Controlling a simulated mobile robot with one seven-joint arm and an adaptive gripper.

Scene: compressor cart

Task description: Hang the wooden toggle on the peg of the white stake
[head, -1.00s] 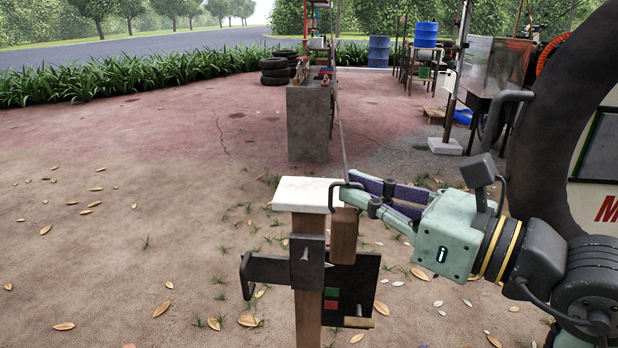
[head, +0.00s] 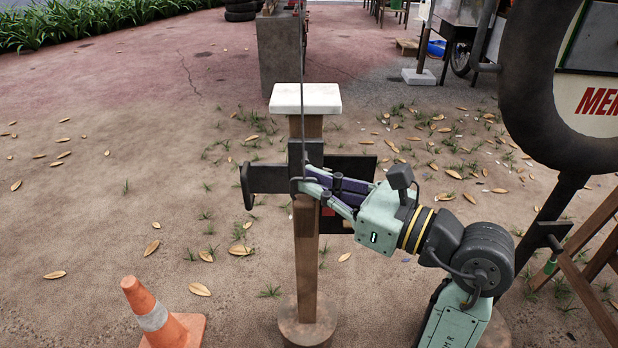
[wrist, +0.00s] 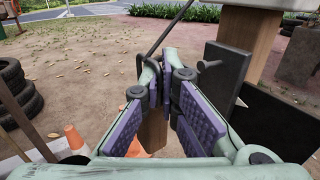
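The stake is a brown wooden post (head: 306,275) with a white cap (head: 306,98) and a dark bracket (head: 268,178) across it. In the wrist view a short grey peg (wrist: 211,64) sticks out from the dark plate (wrist: 226,82), right of my fingertips and apart from them. My gripper (head: 305,185) is in front of the stake at bracket height. Its fingertips close on a dark fitting at the cord's end. The wooden toggle (wrist: 153,133) hangs just below the fingertips in the wrist view. In the head view it blends with the post.
A taut cord (head: 302,60) runs up from my gripper. An orange cone (head: 160,318) stands at the lower left. A large dark tyre (head: 530,95) and a wooden frame (head: 595,300) stand at the right.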

